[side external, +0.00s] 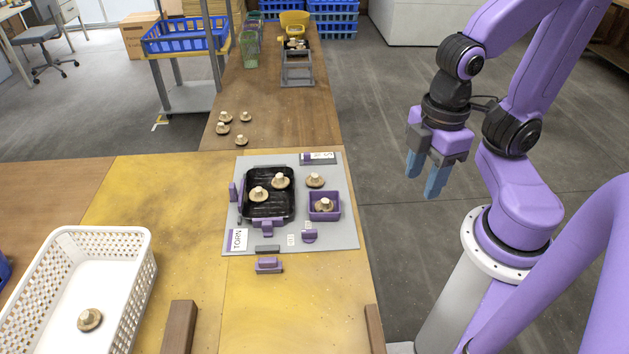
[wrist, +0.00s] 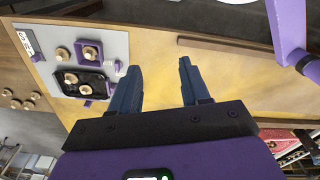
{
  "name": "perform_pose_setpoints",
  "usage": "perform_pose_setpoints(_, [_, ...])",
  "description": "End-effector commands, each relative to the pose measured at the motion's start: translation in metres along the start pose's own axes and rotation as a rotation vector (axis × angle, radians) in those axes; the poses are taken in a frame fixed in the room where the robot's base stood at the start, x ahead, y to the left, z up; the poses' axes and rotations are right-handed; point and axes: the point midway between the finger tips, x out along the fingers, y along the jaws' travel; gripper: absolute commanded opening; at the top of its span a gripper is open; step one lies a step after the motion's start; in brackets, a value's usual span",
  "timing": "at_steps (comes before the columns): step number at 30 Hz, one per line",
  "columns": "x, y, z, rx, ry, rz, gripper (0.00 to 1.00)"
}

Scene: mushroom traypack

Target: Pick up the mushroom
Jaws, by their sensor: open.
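Several mushrooms with pale stems are in view. Two, one at the left (side external: 259,194) and one at the upper right (side external: 280,181), lie in the black tray (side external: 246,213). One mushroom (side external: 315,180) lies on the grey board right of the tray. Another mushroom (side external: 324,205) is in the small purple box (side external: 338,214). Several more, including a front one (side external: 241,140), lie on the wood behind the board. A single mushroom (side external: 89,320) is in the white basket. My gripper (side external: 424,182) is open and empty, right of the table and apart from every mushroom. Its blue fingers (wrist: 160,72) show in the wrist view.
The grey board (side external: 343,238) also carries small purple blocks and labels. The white perforated basket (side external: 143,275) stands at front left. A grey frame (side external: 297,82) stands far back. Brown wooden bars (side external: 180,327) lie at the front. The yellow tabletop left of the board is clear.

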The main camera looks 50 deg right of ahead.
Motion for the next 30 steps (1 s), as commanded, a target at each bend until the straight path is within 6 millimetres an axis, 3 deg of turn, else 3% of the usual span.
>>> perform_pose_setpoints(2, [0.0,0.0,0.0,0.0,0.0,0.0,0.5])
perform_pose_setpoints(5, [0.0,0.0,0.0,0.0,0.0,0.0,0.82])
perform_pose_setpoints(6, [0.0,0.0,0.0,0.0,0.0,0.0,0.85])
perform_pose_setpoints(17, [0.001,0.006,-0.007,-0.005,0.0,0.001,0.85])
perform_pose_setpoints(23, [0.007,0.044,-0.042,-0.057,0.0,0.008,0.85])
perform_pose_setpoints(30, [0.025,0.121,-0.081,-0.15,0.003,0.021,0.85])
